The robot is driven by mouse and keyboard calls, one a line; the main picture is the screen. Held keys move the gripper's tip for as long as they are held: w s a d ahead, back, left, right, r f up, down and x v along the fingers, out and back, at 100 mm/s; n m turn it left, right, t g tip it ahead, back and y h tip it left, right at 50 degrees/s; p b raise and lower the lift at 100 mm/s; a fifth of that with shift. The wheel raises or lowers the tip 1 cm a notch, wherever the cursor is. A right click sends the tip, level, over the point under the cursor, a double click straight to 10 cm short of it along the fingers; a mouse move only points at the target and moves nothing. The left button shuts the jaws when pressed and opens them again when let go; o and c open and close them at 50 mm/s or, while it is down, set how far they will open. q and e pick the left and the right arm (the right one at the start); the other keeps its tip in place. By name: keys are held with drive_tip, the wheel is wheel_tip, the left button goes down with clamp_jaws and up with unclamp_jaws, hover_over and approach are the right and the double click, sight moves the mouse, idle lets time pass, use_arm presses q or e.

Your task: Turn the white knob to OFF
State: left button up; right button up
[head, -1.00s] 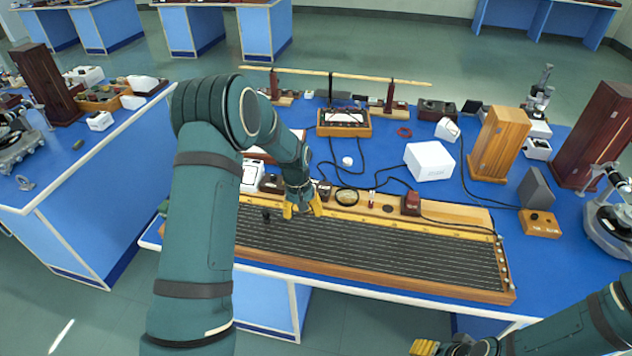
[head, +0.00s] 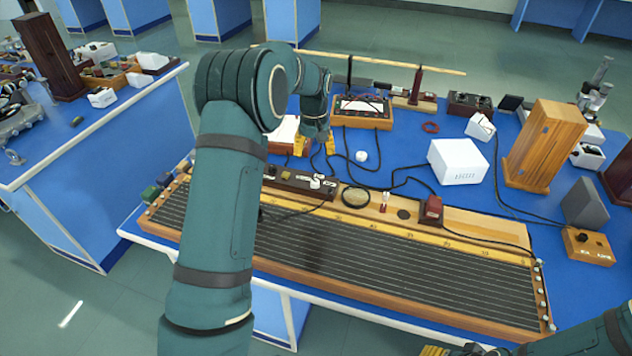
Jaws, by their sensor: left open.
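My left gripper (head: 315,146) has yellow fingertips spread apart and empty. It hangs over the blue bench, just behind a long dark box (head: 284,180) with small controls on top. A small white knob-like part (head: 316,182) sits near that box's right end, nearer the camera than the fingertips, with no finger touching it. Its markings are too small to read. A separate small white round piece (head: 361,156) stands on the blue surface to the right of the fingers. My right gripper (head: 436,351) shows only as a yellow bit at the bottom edge.
A long wooden board with dark wires (head: 400,262) fills the front of the bench. Black cables run across the blue top. A white box (head: 457,162), a wooden cabinet (head: 545,145) and a red block (head: 431,210) stand to the right. A wood-framed meter (head: 361,112) is behind.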

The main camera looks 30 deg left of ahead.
sight(315, 180)
use_arm(q)
wheel_tip(315, 180, down, 12)
drive_tip(key=shift+w+r+b, duration=0.1)
drive_tip(key=shift+r+b, duration=0.05)
drive_tip(key=shift+b, duration=0.5)
clamp_jaws()
